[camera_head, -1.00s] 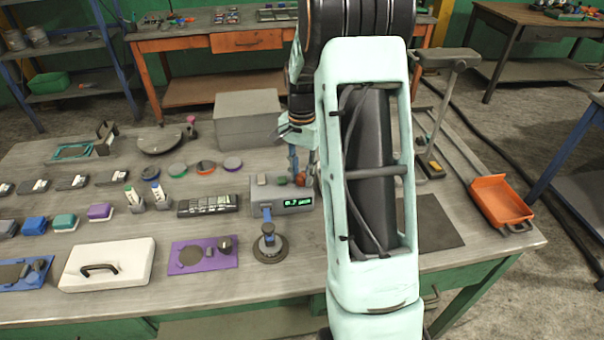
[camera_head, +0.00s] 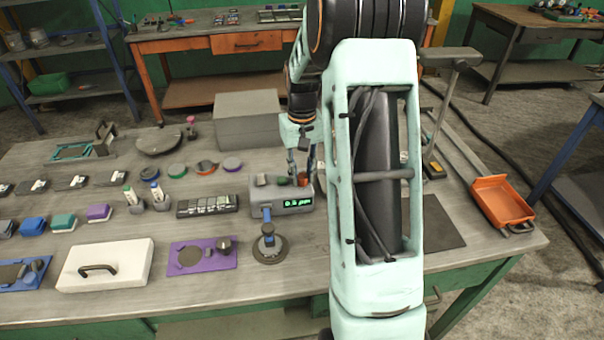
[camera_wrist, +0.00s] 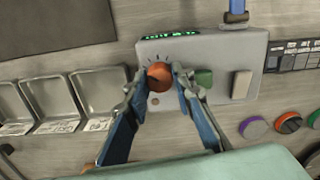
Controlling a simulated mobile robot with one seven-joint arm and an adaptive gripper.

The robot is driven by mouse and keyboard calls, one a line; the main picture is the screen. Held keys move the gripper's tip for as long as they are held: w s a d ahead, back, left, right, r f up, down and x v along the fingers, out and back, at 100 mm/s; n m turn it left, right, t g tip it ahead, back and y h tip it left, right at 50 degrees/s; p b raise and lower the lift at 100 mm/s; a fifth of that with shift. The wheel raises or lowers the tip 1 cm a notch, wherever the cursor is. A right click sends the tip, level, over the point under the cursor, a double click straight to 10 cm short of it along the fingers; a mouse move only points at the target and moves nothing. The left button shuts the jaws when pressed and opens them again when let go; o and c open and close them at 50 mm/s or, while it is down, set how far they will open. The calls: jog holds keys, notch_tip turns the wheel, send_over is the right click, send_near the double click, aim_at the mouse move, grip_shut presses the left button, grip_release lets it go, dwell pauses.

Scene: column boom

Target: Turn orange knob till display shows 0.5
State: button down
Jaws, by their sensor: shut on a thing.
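The grey instrument box (camera_head: 262,193) stands on the workbench. It has a small green-lit display (camera_head: 298,202) on its front, which looks like 0.5, though the last digit is small and hard to tell. The orange knob (camera_wrist: 159,76) sits on the box's top with tick marks around it; it also shows in the head view (camera_head: 302,179). My gripper (camera_wrist: 161,80) is shut on the knob from above, one finger on each side. It also shows in the head view (camera_head: 301,170). A green button (camera_wrist: 204,78) sits beside the knob, close to one finger.
A pale block (camera_wrist: 242,84) is also on the box top. A round-based stand with a blue part (camera_head: 268,240) is in front of the box. A black segmented strip (camera_head: 207,205) lies to the left, and a large grey box (camera_head: 247,119) stands behind.

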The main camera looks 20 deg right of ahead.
jog(key=shift+n, duration=0.6)
